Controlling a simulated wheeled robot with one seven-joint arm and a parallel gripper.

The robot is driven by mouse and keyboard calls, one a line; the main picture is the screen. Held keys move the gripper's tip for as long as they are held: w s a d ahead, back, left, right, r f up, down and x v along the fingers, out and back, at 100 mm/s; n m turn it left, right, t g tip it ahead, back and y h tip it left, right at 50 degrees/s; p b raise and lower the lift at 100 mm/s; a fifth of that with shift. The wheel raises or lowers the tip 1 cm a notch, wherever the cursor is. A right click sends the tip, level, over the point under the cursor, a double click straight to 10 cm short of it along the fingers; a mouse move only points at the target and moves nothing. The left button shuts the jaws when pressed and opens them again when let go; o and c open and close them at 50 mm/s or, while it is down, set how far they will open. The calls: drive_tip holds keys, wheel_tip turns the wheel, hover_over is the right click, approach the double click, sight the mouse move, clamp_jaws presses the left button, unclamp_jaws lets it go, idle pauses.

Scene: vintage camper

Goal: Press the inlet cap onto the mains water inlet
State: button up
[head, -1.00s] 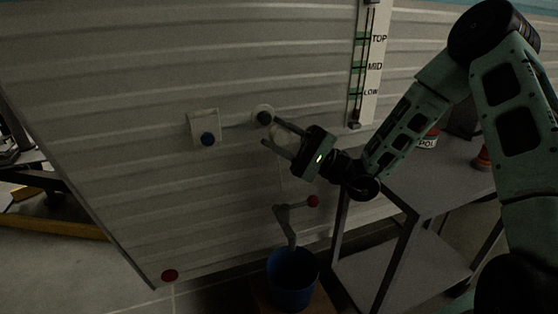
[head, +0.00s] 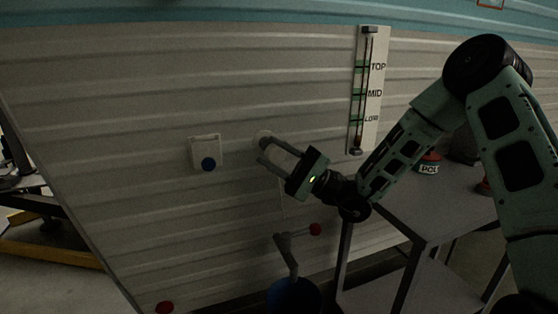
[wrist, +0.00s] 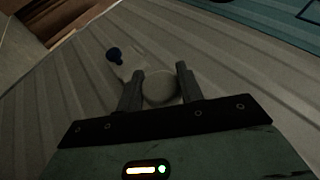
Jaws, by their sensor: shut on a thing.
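My gripper (head: 263,151) is at the camper's wall, its fingers pointing left toward the mains water inlet (head: 263,133). The inlet's pale round rim shows just above the fingertips, and its dark centre is hidden. In the wrist view, a pale round disc, which looks like the inlet cap (wrist: 160,87), sits between the two fingers of my gripper (wrist: 160,70). The gripper is shut on it. The cap covers whatever is behind it, so I cannot tell whether it touches the inlet or how well it lines up.
A pale plate with a blue knob (head: 208,164) is on the wall left of the inlet. A level gauge (head: 369,90) is upper right. Below are a red-knobbed lever (head: 315,229) and a blue bucket (head: 292,297). A grey shelf table (head: 430,208) stands at right.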

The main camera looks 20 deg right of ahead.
sight(269, 148)
drive_tip(key=shift+w, duration=1.45)
drive_tip(key=shift+p, duration=0.45)
idle(1.3)
drive_tip(key=shift+w, duration=0.55)
idle(0.3)
drive_tip(key=o, duration=1)
drive_tip(key=shift+o, duration=0.2)
